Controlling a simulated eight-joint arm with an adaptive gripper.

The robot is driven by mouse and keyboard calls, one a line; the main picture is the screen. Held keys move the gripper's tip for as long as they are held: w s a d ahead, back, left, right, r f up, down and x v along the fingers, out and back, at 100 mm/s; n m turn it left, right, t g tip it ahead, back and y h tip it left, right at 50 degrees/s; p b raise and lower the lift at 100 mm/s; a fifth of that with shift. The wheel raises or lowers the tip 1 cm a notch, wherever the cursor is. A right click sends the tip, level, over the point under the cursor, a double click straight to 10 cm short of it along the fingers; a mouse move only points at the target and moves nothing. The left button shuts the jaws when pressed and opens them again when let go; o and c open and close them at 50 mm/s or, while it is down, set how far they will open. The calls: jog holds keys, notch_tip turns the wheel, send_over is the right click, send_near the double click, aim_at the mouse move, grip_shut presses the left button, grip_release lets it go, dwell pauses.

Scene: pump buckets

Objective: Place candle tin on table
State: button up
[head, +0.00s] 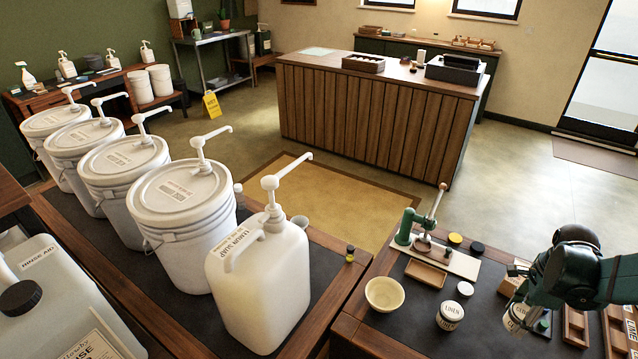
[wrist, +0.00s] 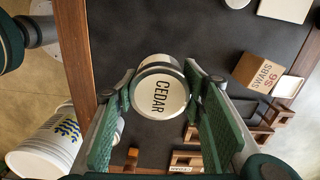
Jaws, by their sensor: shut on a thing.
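A round candle tin with a pale lid reading CEDAR (wrist: 160,97) sits between the green fingers of my gripper (wrist: 158,108) in the wrist view. The fingers are shut on its sides. In the head view my gripper (head: 526,318) is low over the right part of the dark-topped table (head: 405,330), and the pale tin (head: 514,316) shows partly behind its fingers. I cannot tell whether the tin touches the table.
A cream bowl (head: 385,294), a small wooden tray (head: 425,274) and a green lever press (head: 425,235) stand left of my gripper. Wooden holders (head: 576,328) are close on its right. Dark surface shows between the bowl and the LINEN tin.

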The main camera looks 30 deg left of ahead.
jog(key=w+a, duration=0.4)
jog(key=a, duration=1.3)
jog(key=p, duration=0.1)
send_over(331, 273)
jog(key=shift+w+a+r+n, duration=0.1)
jog(key=shift+n, duration=0.3)
jog(key=shift+f+b, duration=0.4)
jog(key=shift+f, duration=2.7)
jog(key=shift+f+b, duration=0.3)
jog(key=shift+f, duration=1.6)
jog(key=shift+f, duration=0.15)
